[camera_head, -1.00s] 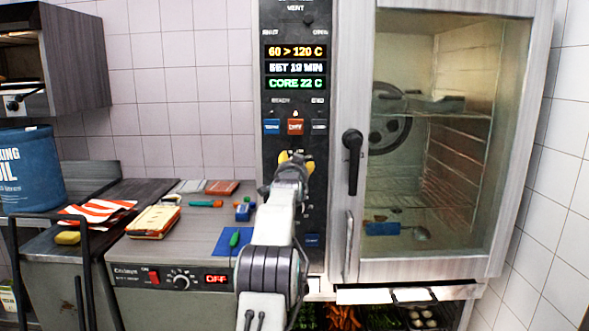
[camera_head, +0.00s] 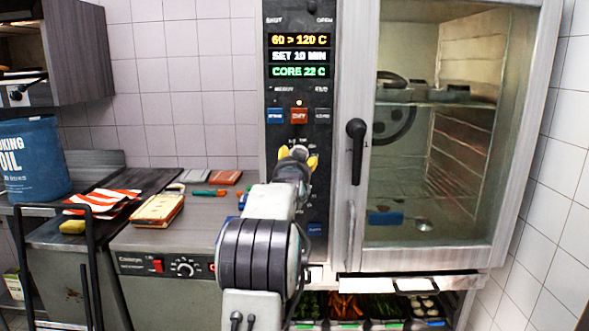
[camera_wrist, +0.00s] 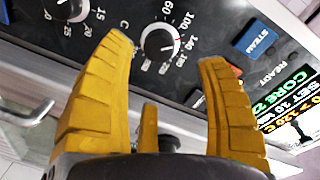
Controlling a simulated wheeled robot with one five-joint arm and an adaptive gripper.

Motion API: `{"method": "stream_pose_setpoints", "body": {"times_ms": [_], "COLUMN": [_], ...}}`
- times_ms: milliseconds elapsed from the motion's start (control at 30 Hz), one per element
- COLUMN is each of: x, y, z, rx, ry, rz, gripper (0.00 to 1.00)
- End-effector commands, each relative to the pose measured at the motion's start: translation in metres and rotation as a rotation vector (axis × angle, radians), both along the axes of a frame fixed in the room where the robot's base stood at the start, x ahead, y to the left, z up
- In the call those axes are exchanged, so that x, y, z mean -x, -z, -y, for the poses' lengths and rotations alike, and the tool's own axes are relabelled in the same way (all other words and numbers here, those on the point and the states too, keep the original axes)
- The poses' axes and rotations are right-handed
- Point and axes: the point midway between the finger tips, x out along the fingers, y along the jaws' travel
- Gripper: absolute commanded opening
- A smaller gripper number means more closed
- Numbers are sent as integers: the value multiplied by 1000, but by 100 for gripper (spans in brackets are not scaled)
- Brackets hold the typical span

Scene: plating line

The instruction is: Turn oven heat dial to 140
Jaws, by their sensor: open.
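The oven's heat dial (camera_wrist: 160,42) is a black round knob with a white rim on the dark control panel (camera_head: 299,100). In the wrist view its printed scale shows 60, 100, 140 and 180. The exact pointer position is too small to read. The temperature display (camera_head: 299,40) reads 60 > 120 C. My gripper (camera_head: 298,155) is at the panel with its yellow fingers apart. In the wrist view my gripper (camera_wrist: 168,55) is open and empty, with the heat dial appearing between the fingertips. I cannot tell whether the fingers touch it. In the head view my gripper largely covers the dial.
A second dial (camera_wrist: 68,8), marked 15, 20 and 25, sits beside the heat dial. The blue STEAM button (camera_wrist: 255,37) is close by. The oven door handle (camera_head: 356,150) stands out to the right of the panel. A counter (camera_head: 205,230) lies to the left.

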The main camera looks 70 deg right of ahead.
Motion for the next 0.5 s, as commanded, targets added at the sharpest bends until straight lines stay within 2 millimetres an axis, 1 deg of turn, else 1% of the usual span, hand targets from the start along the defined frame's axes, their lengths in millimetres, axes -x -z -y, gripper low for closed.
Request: {"method": "stream_pose_setpoints", "body": {"times_ms": [33,200,300,500], "x": [2,6,8,10], "y": [-1,-2,-2,-3], "z": [-7,-23,-31,-39], "rx": [0,1,1,1], "ry": [0,0,-1,0], "rz": [0,0,0,0], "gripper": [67,67,67,67]}}
